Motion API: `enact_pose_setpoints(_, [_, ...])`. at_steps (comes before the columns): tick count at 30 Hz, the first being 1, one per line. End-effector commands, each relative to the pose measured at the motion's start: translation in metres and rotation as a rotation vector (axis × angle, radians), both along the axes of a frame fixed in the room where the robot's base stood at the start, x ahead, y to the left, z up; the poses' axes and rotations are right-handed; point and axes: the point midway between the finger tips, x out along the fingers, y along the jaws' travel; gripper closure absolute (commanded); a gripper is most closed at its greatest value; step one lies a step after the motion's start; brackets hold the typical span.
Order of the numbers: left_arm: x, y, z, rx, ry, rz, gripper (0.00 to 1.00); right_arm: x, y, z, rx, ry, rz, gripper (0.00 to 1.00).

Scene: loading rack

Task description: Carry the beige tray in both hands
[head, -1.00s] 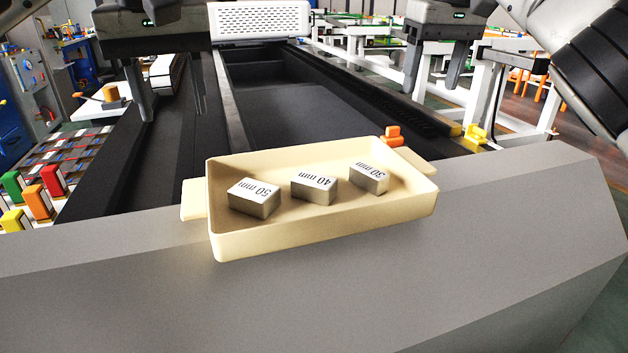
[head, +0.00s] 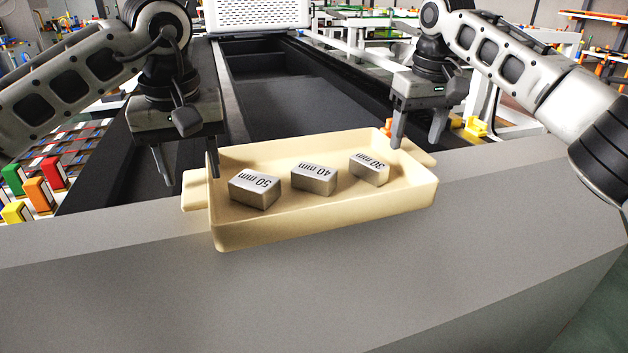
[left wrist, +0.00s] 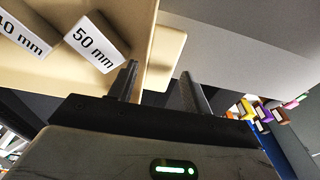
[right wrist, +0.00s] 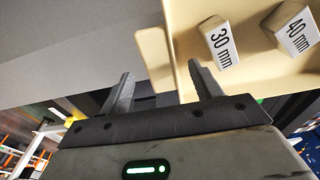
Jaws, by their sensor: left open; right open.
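The beige tray (head: 325,223) rests on the grey surface, with a flat tab handle at each short end. The left tab (head: 195,197) and right tab (head: 418,157) show in the head view. The tray holds three metal blocks, marked 50 mm (head: 255,189), 40 mm (head: 314,179) and 30 mm (head: 369,169). My left gripper (head: 187,166) is open and empty at the left tab; its fingers appear either side of it in the left wrist view (left wrist: 158,72). My right gripper (head: 418,135) is open and empty at the right tab, also in the right wrist view (right wrist: 160,70).
The grey ledge (head: 330,295) in front of the tray is clear. Behind it lies a long black bed (head: 280,105). Coloured blocks (head: 38,193) stand at the left. A yellow part (head: 475,126) sits behind right of the tray.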

Motion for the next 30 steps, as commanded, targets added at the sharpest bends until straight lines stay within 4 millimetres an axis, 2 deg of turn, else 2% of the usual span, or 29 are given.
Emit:
enact_pose_setpoints(3, [0.002,0.001,-0.020,0.000,0.002,0.000,0.51,0.002,0.001,-0.020,0.000,0.002,0.001,0.36])
enact_pose_setpoints(9, [0.005,0.002,-0.038,0.000,0.000,0.000,0.51,0.004,0.001,-0.038,0.000,0.000,0.000,0.36])
enact_pose_setpoints(20, [0.006,0.002,-0.042,0.000,0.000,0.000,0.51,0.005,0.002,-0.042,0.001,-0.001,0.000,0.36])
enact_pose_setpoints(22, [0.006,0.002,-0.042,0.000,0.000,0.000,0.65,0.005,0.002,-0.042,0.001,-0.001,0.000,0.50])
enact_pose_setpoints(24, [0.006,0.002,-0.042,0.000,0.000,0.000,0.84,0.005,0.002,-0.042,0.001,-0.001,0.000,0.70])
enact_pose_setpoints(26, [0.006,0.002,-0.042,0.000,0.000,0.000,1.00,0.005,0.002,-0.042,0.001,-0.001,0.000,0.86])
enact_pose_setpoints(27, [0.006,0.002,-0.042,0.000,0.000,0.000,1.00,0.005,0.002,-0.042,0.000,-0.001,0.000,0.98])
enact_pose_setpoints(30, [0.006,0.002,-0.042,0.000,0.000,0.000,0.99,0.005,0.002,-0.042,0.000,-0.001,0.000,0.99])
